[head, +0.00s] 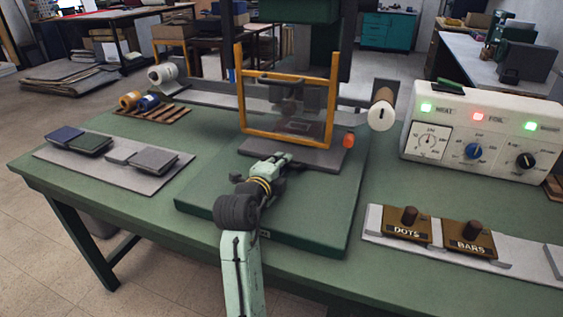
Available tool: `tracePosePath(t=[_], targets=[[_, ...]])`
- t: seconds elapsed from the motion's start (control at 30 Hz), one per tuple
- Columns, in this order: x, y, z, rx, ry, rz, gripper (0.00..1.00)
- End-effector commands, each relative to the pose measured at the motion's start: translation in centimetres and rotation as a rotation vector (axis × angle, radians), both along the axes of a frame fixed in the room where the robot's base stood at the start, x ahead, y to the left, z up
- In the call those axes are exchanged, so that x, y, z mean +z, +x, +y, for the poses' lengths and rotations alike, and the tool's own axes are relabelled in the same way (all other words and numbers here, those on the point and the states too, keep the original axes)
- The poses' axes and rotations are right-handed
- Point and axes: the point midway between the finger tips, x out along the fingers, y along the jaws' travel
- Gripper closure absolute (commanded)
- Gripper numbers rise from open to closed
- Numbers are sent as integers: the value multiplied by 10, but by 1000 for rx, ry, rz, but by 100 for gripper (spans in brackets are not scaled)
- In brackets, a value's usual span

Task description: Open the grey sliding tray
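The grey sliding tray (315,160) is a flat grey slab at the foot of the green press, beneath an orange-framed clear guard (287,100). The guard stands upright across the press opening. My gripper (286,158) reaches in from the front and overlaps the tray's front left part in the head view. I cannot tell whether it touches the tray. No held object shows between its fingers, but they are too small and overlapped to tell their opening. Any handle on the tray's front is hidden behind my gripper.
The green base plate (330,215) lies under my arm. A white control box (480,135) stands at right, with DOTS (406,228) and BARS (470,240) blocks before it. A grey board (110,170) with dark books or pads lies left.

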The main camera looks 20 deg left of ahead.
Motion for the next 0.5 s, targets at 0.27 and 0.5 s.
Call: tracePosePath(t=[0.27, 0.5], targets=[[0, 2, 0, 0, 1, -1, 79], [0, 2, 0, 0, 0, -1, 94]])
